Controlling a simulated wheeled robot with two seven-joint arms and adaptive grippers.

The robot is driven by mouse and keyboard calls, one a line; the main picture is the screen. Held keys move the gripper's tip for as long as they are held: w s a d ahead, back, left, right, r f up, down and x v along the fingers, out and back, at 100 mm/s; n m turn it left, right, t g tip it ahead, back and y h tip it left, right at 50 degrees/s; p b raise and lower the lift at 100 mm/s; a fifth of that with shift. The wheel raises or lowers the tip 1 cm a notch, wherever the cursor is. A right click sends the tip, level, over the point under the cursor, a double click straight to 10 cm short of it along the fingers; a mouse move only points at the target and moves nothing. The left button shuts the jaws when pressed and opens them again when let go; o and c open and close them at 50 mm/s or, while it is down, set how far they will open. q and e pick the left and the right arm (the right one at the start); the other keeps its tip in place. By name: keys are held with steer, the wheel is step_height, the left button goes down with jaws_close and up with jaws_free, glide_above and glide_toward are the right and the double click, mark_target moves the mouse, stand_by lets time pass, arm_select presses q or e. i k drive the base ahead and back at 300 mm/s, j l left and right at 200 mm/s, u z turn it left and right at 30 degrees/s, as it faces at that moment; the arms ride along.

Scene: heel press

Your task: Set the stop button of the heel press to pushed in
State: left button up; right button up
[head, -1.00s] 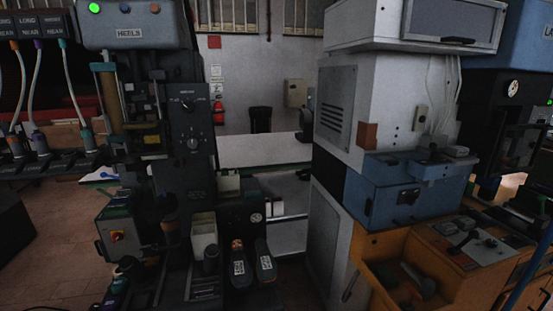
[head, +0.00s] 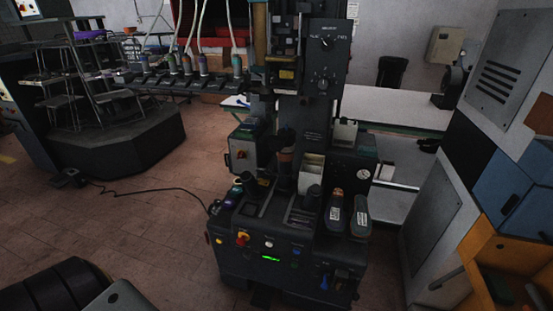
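The heel press (head: 285,262) stands in the middle of the head view, a dark machine with a low control panel at its front. A red button on a yellow base (head: 242,238), which looks like the stop button, sits at the left of that panel. It is too small to tell whether it is pushed in or out. A green lit display (head: 270,258) and a white round button (head: 268,243) are to its right. A red and yellow switch (head: 240,154) is on a grey side box higher up. Neither gripper shows.
Two shoes (head: 360,215) stand at the right of the press. Orange and blue cabinets (head: 515,195) are at the far right. A dark many-sided platform (head: 120,140) is at the back left.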

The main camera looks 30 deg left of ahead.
mark_target(241, 241)
steer(key=u, duration=1.05)
